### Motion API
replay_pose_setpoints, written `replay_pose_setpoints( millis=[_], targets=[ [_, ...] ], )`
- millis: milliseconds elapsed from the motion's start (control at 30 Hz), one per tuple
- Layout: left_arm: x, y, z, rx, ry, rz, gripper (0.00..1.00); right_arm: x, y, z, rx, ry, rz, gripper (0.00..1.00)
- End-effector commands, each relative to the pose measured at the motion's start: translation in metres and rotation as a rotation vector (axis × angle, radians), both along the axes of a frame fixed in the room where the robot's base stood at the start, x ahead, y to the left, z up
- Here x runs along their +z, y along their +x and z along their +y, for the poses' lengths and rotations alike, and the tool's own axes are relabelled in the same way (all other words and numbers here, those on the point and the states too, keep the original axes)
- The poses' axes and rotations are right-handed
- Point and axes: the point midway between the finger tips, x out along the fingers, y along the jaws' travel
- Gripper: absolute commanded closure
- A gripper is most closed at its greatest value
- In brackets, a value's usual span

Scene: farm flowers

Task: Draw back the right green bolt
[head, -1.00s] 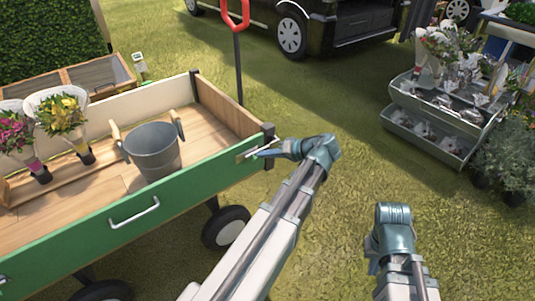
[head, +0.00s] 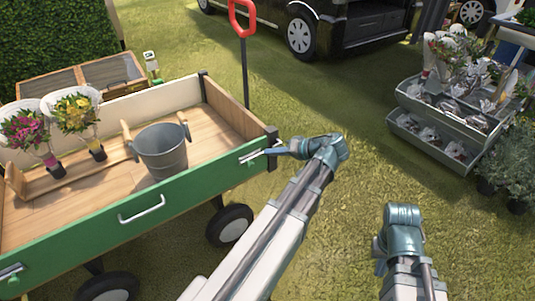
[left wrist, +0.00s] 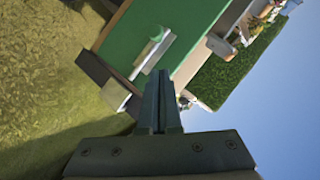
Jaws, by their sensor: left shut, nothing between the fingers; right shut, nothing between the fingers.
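The right green bolt (head: 251,158) is a small silver bar with a green knob at the right end of the cart's green side panel (head: 100,229). In the left wrist view the bolt (left wrist: 153,51) shows just beyond my fingertips. My left gripper (head: 271,152) is shut and empty, its tips close to the bolt's right end; I cannot tell whether they touch. In the left wrist view its closed fingers (left wrist: 160,78) point at the bolt. My right gripper (head: 378,248) is shut and empty, over the grass, well away from the cart.
A second bolt (head: 12,272) sits at the panel's left end, with a silver handle (head: 142,208) between. The cart holds a grey bucket (head: 161,150) and wrapped bouquets (head: 77,112). Open grass lies right of the cart.

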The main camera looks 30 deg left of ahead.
Motion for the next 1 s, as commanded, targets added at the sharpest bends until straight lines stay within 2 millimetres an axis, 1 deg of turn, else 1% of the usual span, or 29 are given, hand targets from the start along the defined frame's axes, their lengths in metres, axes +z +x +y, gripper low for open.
replay_pose_setpoints(
  millis=[33,100,300,400,600,1000],
  targets=[
    [0.01,0.0,-0.01,-0.004,0.0,0.0,1.0,0.01,0.0,0.001,0.0,0.001,0.0,1.0],
    [0.016,0.0,-0.021,-0.003,0.0,0.001,1.0,0.016,0.0,0.001,0.0,0.002,0.001,1.0],
    [0.032,0.0,-0.052,-0.004,0.0,0.0,1.0,0.032,0.0,0.001,-0.001,0.006,0.002,1.0],
    [0.037,0.0,-0.062,-0.002,0.0,0.0,1.0,0.037,0.0,0.002,-0.001,0.007,0.002,1.0],
    [0.04,0.0,-0.072,-0.001,0.001,0.0,1.0,0.04,-0.001,0.002,-0.001,0.008,0.002,1.0],
    [0.04,0.0,-0.073,-0.001,0.001,0.0,1.0,0.04,0.0,0.002,-0.001,0.008,0.002,1.0]
  ],
)
